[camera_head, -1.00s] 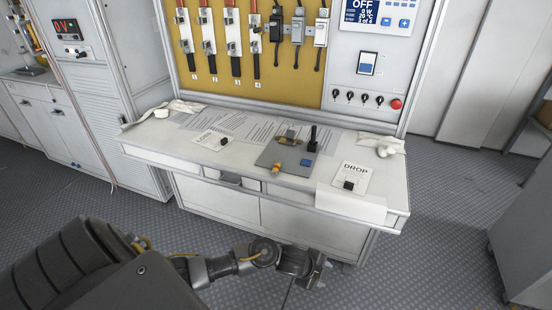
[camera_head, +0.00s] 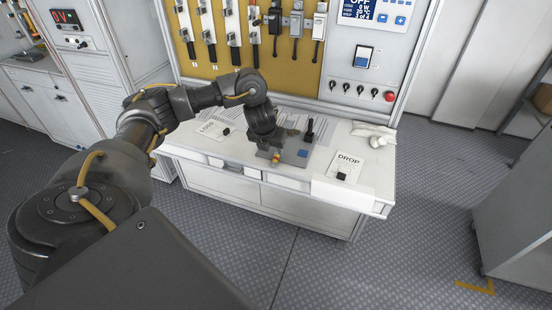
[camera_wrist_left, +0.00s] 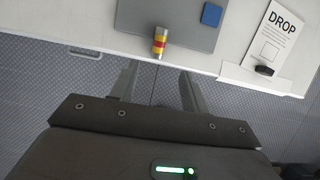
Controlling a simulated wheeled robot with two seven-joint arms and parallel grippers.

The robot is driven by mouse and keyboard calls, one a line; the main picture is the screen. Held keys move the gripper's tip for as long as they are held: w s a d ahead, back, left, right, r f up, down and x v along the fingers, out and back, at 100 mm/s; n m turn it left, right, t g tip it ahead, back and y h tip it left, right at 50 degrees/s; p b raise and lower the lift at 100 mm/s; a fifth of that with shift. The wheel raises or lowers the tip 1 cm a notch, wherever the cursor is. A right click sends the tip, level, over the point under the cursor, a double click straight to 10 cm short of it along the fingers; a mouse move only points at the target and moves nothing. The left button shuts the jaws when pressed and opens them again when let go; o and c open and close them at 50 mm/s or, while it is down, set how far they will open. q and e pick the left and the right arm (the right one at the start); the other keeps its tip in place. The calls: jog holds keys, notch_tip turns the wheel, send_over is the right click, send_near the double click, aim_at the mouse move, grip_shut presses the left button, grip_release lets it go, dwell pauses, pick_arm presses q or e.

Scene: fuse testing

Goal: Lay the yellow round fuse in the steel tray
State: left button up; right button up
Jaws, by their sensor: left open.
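The yellow round fuse (camera_wrist_left: 159,41) looks like a small yellow cylinder with red bands and a greyish end. It is at the near edge of a grey plate (camera_wrist_left: 190,35) on the bench. It also shows small in the head view (camera_head: 276,158). My left gripper (camera_wrist_left: 157,70) is open and empty. Its two fingers point toward the fuse, which lies beyond the tips, lined up with the gap. In the head view the left hand (camera_head: 264,143) is over the plate's left part and hides some of it. I cannot make out which surface is the steel tray. My right gripper is not in view.
A black upright lever (camera_head: 310,128) and a blue square (camera_wrist_left: 211,14) are on the plate. A DROP card (camera_head: 346,166) with a small black block lies to the right, a LOAD card (camera_head: 212,130) to the left. White cloth (camera_head: 376,135) lies at the bench's right end.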

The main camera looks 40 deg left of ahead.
pick_arm(q)
jog(key=b, duration=0.2)
send_over(275, 159)
jog(key=s+d, duration=0.1)
jog(key=s, duration=0.1)
jog(key=f, duration=0.4)
jog(key=shift+s+f, duration=0.2)
jog(key=shift+f, duration=0.05)
jog(key=shift+p+x, duration=0.45)
jog(key=shift+x, duration=2.1)
jog(key=shift+w+a+r, duration=0.1)
jog(key=shift+w, duration=0.05)
jog(key=c, duration=1)
grip_shut()
jog(key=shift+r, duration=0.1)
